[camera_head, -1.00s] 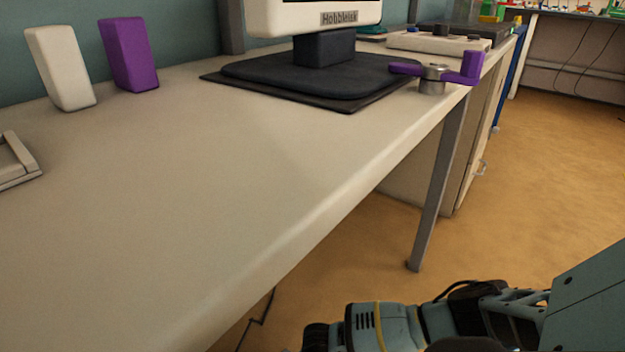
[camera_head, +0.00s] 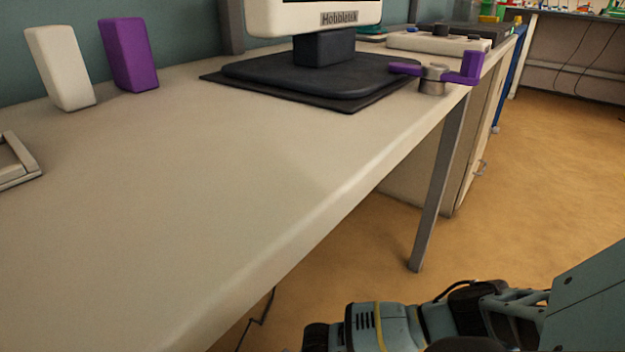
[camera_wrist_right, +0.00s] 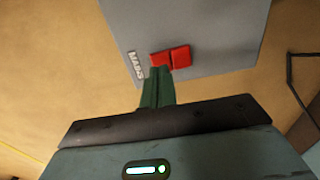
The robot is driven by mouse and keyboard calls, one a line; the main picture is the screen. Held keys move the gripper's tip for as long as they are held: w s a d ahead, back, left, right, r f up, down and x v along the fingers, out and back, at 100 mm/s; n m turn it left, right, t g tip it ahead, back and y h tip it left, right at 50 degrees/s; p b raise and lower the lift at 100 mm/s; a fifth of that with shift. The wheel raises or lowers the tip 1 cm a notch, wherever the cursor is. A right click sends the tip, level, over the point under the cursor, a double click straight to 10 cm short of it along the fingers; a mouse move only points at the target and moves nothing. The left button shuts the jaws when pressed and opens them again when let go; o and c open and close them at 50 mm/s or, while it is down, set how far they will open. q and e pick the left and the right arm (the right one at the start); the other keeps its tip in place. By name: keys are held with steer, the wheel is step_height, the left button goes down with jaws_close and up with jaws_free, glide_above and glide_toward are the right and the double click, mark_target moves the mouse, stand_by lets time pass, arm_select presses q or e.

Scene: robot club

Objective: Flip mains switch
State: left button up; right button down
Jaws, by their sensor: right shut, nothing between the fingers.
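The mains switch (camera_wrist_right: 181,56) shows in the right wrist view as red rocker pieces on a grey box (camera_wrist_right: 220,25) with a label reading MAINS (camera_wrist_right: 138,66). My right gripper (camera_wrist_right: 160,72) is shut and empty, and its fingertips overlap the lower edge of the red switch in this view. I cannot tell whether they touch it. The fingers hide part of the box face. In the head view the switch and the right gripper's fingers are out of sight; only my right arm shows at the lower right. My left gripper is in neither view.
A long pale workbench (camera_head: 190,190) fills the head view's left side. It bears a monitor on a dark stand (camera_head: 300,75), a purple crank (camera_head: 465,70), and white (camera_head: 60,68) and purple (camera_head: 130,55) blocks. A bench leg (camera_head: 440,185) stands before open floor (camera_head: 550,170).

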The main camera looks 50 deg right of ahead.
steer(key=shift+f+b, duration=0.55)
steer(key=shift+f, duration=0.4)
stand_by(0.5)
step_height(320, 180, up, 3)
steer(key=p, duration=0.4)
steer(key=shift+r, duration=0.15)
steer(key=shift+r+p, duration=1.9)
steer(key=shift+p, duration=0.1)
